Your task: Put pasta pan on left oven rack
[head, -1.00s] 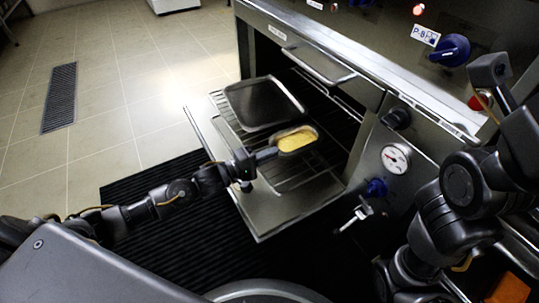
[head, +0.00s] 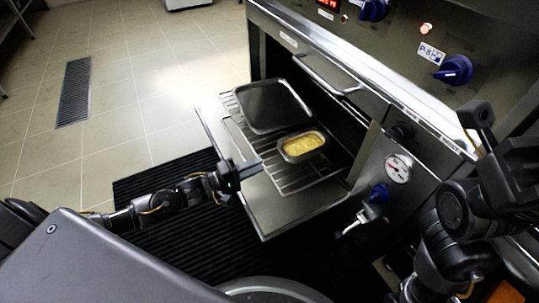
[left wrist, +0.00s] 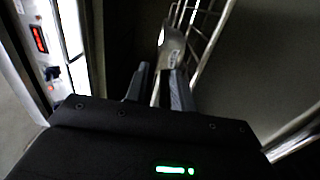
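The pasta pan (head: 302,146), a small metal pan with yellow contents, rests on the wire oven rack (head: 292,180) over the lowered oven door. It sits to the right of a large dark tray. My left gripper (head: 254,167) is just left of the pan, apart from it. A pale metal end, likely the pan's (left wrist: 172,46), shows just beyond the fingertips. My right gripper (head: 475,116) is at the right, by the oven front; its fingers cannot be made out.
The large dark tray (head: 270,106) takes up the far part of the rack. The lowered oven door (head: 280,218) lies under the rack. The oven handle (head: 328,76), blue knobs (head: 455,70) and a tap lever (head: 357,222) stick out. The floor at the left is clear.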

